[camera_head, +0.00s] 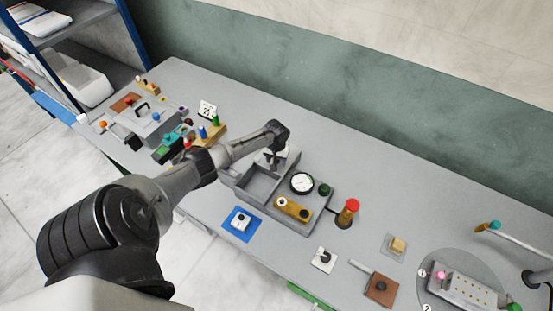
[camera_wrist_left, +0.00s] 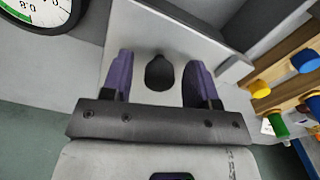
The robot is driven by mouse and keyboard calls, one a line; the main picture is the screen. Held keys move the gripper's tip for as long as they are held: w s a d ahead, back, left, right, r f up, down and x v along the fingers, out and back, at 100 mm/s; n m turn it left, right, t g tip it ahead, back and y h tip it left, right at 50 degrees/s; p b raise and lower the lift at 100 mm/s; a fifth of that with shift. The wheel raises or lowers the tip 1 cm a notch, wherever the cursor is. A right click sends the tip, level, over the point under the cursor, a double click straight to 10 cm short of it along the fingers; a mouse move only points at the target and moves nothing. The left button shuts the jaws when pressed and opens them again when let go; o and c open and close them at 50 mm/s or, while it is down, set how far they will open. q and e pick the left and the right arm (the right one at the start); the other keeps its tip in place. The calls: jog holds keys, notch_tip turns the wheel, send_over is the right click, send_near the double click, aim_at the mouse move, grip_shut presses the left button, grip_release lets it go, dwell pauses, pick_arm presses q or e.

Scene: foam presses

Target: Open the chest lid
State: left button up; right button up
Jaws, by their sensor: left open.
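The chest is a grey box (camera_head: 240,185) in the middle of the bench, and its hollow inside shows in the head view. Its lid is a pale grey panel (camera_head: 292,157) at the box's far side, partly hidden by my left gripper (camera_head: 274,158). In the left wrist view the panel (camera_wrist_left: 138,35) carries a black knob (camera_wrist_left: 160,73). My left gripper's purple fingers (camera_wrist_left: 160,70) are open, one on each side of the knob, with gaps showing on both sides. My right gripper is in neither view.
A round gauge (camera_head: 302,183), a yellow block (camera_head: 292,208) and a red-topped button (camera_head: 349,208) sit right of the chest. A blue pad with a switch (camera_head: 240,222) lies in front. Coloured pegs (camera_head: 208,129) stand to the left. The bench behind is clear.

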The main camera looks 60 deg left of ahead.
pick_arm(q)
notch_tip(320, 180, up, 14)
dwell(0.6)
jog(key=shift+f, duration=0.1)
dwell(0.4)
